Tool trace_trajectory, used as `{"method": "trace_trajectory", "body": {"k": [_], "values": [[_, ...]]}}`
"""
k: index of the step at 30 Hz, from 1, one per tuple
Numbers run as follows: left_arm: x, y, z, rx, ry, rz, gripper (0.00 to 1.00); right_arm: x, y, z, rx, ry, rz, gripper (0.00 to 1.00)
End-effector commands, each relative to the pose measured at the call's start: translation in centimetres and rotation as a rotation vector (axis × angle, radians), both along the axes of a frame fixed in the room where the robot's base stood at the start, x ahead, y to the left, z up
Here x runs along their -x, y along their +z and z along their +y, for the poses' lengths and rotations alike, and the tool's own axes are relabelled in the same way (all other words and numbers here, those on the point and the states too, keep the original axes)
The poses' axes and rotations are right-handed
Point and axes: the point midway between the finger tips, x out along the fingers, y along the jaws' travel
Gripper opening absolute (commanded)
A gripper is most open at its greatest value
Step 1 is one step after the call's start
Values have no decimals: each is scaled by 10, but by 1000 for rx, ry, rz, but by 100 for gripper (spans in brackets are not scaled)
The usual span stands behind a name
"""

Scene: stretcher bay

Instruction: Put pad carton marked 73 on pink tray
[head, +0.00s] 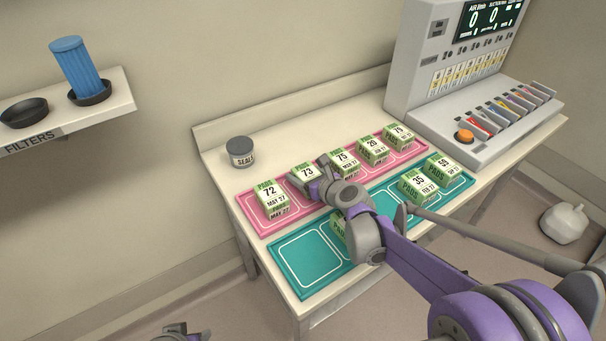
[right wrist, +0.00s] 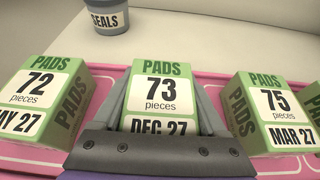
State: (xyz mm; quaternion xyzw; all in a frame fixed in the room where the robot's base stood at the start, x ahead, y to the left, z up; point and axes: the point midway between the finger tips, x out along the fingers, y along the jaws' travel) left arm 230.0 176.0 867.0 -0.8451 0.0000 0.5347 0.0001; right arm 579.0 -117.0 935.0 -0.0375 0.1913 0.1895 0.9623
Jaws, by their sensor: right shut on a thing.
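The pad carton marked 73 (head: 306,173) is green and white and sits in line with the row on the pink tray (head: 246,207), between the cartons marked 72 and 75. My right gripper (head: 324,181) is shut on it. In the right wrist view the carton marked 73 (right wrist: 160,90) is upright between the two grey fingers, its label facing me. Its base is hidden, so I cannot tell whether it touches the tray. Part of my left gripper (head: 182,331) shows at the bottom edge of the head view, away from the table.
Carton 72 (head: 271,192) stands left of carton 73, and carton 75 (head: 343,160) right of it. A teal tray (head: 290,284) in front holds cartons 35 (head: 418,184) and 59 (head: 441,166), plus one mostly hidden by my arm. A grey SEALS jar (head: 240,152) stands behind.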

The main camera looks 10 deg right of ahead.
Motion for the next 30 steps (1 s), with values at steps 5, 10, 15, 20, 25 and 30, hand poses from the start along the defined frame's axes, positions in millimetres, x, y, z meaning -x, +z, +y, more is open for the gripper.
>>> {"method": "trace_trajectory", "body": {"k": [5, 10, 15, 20, 25, 30], "values": [[0, 0, 0, 0, 0, 0, 50, 0, 0, 0, 0, 0, 0, 0], [0, -3, 0, 0, 0, 1, 50, 0, -4, 0, 0, 0, 0, 0], [0, -3, 0, 0, 0, 1, 50, 0, -4, 0, 0, 0, 0, 100], [0, -3, 0, 0, 0, 1, 50, 0, -3, 0, 0, 0, 0, 100], [0, 2, 0, 0, 0, -1, 50, 0, 2, 0, 0, 0, 0, 100], [0, 1, 0, 0, 0, 0, 50, 21, 9, -9, 0, -1, 0, 100]]}}
